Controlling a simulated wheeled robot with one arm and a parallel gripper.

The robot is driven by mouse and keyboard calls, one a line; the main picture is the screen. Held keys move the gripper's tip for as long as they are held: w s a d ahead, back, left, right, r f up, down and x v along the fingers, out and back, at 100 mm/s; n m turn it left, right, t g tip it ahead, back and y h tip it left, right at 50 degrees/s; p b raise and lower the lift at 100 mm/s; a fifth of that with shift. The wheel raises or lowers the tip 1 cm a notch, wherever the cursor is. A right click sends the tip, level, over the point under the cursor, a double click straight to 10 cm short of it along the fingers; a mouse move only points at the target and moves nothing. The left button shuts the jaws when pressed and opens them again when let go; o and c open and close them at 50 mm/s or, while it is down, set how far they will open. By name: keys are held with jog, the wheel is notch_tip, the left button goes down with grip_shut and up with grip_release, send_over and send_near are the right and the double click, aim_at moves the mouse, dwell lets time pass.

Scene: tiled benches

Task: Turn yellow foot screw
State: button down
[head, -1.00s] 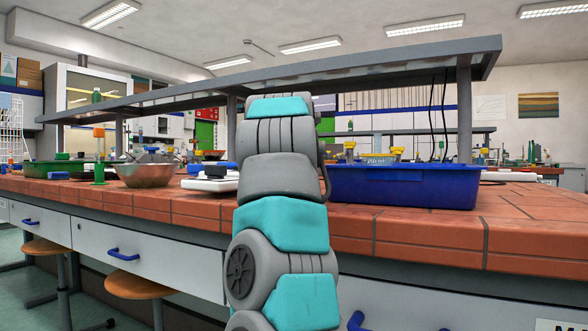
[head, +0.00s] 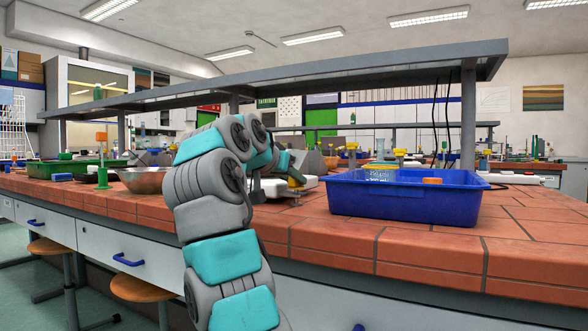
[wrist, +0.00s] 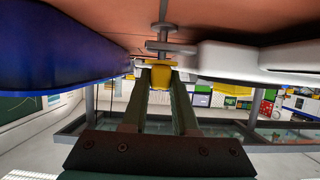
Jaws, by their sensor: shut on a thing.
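The yellow foot screw (wrist: 160,74) sits between the fingertips of my gripper (wrist: 160,82) in the wrist view, which is upside down. My gripper is shut on it. Grey metal discs on a rod (wrist: 165,44) show just beyond the screw. In the head view a small yellow piece (head: 296,184) shows low over the bench, left of the blue tray. My arm hides part of that area, so the fingers are hard to make out there.
The blue tray (head: 393,204) stands close on the right, with an orange piece (head: 432,181) in it. A white flat device (wrist: 235,62) is close on the other side. A metal bowl (head: 143,181) and green tray (head: 62,169) are farther left. A shelf (head: 300,81) runs overhead.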

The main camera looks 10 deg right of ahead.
jog(key=shift+w+m+g+h+p, duration=0.1)
jog(key=shift+m+g+h+p, duration=0.2)
jog(key=shift+m+h+p, duration=0.25)
jog(key=c, duration=0.7)
grip_release()
jog(key=shift+a, duration=0.1)
jog(key=v, duration=0.7)
jog(key=shift+s+a+r+p, duration=0.2)
jog(key=shift+s+a+p, duration=0.05)
jog(key=shift+p, duration=0.05)
